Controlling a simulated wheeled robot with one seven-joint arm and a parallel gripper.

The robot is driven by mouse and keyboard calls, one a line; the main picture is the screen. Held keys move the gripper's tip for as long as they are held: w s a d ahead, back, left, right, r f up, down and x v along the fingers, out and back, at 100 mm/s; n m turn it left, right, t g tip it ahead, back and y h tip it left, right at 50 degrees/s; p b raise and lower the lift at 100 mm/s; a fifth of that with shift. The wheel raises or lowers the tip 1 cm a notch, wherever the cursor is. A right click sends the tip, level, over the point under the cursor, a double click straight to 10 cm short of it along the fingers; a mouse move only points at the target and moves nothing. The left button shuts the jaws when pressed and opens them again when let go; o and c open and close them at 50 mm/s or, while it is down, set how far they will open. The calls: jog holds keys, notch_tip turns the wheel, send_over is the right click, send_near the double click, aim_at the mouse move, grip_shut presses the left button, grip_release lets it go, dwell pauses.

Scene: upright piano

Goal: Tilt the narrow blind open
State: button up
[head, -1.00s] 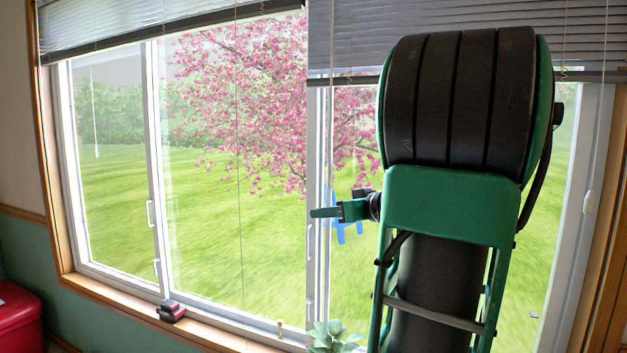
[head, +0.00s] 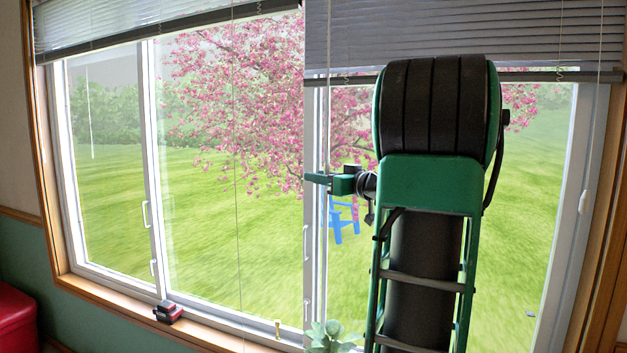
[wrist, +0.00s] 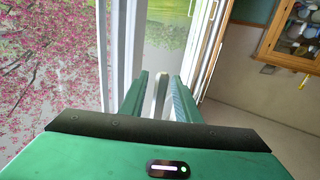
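The right-hand blind (head: 430,28) hangs across the top of the right window, its grey slats lying close together. Another blind (head: 150,18) covers the top of the left window; I cannot tell for sure which is the narrow one. A thin pale wand (head: 329,110) hangs from the left end of the right-hand blind. My gripper (head: 316,179) points left at the wand's lower part. In the wrist view my gripper (wrist: 160,90) is open, with a pale upright rod (wrist: 160,95), likely the wand, between its fingers. Contact cannot be made out.
The window frame post (head: 312,250) stands close by my gripper. A leafy plant (head: 330,335) is below, and a small red and black object (head: 168,312) sits on the wooden sill (head: 110,291). A red box (head: 15,318) stands at lower left.

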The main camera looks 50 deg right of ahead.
jog(key=shift+w+d, duration=0.1)
jog(key=shift+w, duration=0.65)
grip_shut()
jog(key=shift+m+h, duration=0.5)
jog(key=shift+h, duration=0.3)
jog(key=shift+s+d+m+g+h, duration=0.55)
jog(key=shift+m+g+h, duration=2.1)
jog(key=shift+g, duration=0.55)
jog(key=shift+s+d+m+g+h, duration=0.6)
jog(key=shift+m+g+h, duration=1.6)
jog(key=shift+m+g, duration=0.9)
jog(key=shift+s+d+m+g+h, duration=0.4)
jog(key=shift+s+m+g+h, duration=0.3)
jog(key=shift+m+g+h, duration=2.25)
jog(key=shift+s+g+y, duration=0.15)
jog(key=shift+g+y, duration=0.45)
jog(key=shift+g, duration=0.25)
